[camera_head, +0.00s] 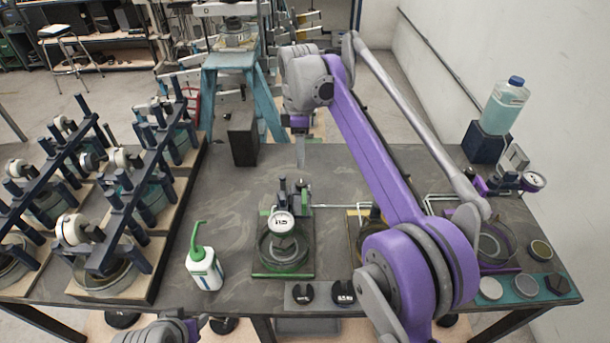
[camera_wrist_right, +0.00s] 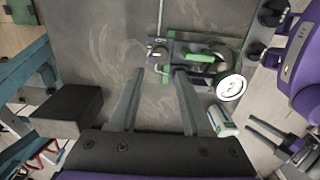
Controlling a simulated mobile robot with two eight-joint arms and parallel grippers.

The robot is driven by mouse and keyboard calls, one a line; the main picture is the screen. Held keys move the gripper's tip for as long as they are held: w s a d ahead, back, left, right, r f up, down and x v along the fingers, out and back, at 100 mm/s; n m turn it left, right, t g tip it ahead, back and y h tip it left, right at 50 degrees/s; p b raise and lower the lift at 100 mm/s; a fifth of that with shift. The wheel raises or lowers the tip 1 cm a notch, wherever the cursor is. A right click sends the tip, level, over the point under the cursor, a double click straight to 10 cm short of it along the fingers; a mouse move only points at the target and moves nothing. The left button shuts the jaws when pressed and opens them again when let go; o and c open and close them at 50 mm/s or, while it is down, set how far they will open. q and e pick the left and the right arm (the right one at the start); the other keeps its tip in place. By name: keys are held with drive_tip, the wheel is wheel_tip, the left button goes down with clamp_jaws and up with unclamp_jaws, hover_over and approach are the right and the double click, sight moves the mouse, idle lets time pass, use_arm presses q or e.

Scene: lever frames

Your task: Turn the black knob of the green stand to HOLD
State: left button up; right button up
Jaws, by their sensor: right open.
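The green stand (camera_head: 270,274) is on the table, with a white round dial (camera_head: 281,225) above a glass dish. It also shows in the right wrist view (camera_wrist_right: 207,50), with its dial (camera_wrist_right: 231,88). A small dark part with a pale mark (camera_wrist_right: 158,54) at the stand's far end looks like the black knob; its setting is unreadable. My right gripper (camera_head: 300,160) is above the table, beyond the stand's far end. In the wrist view its fingers (camera_wrist_right: 156,92) are apart and empty, apart from the knob. My left gripper (camera_wrist_right: 258,128) shows in the wrist view, fingers apart and empty.
A white bottle with a green spout (camera_head: 204,266) stands left of the green stand. Two black pieces lie on a grey plate (camera_head: 323,296) in front. Racks of similar stands (camera_head: 105,190) fill the left. A black block (camera_head: 242,135) stands at the far edge. Bare table lies beyond the stand.

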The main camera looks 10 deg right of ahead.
sight(301, 183)
wheel_tip(301, 183, down, 10)
drive_tip(key=shift+r+b, duration=0.15)
drive_tip(key=shift+b, duration=0.3)
clamp_jaws()
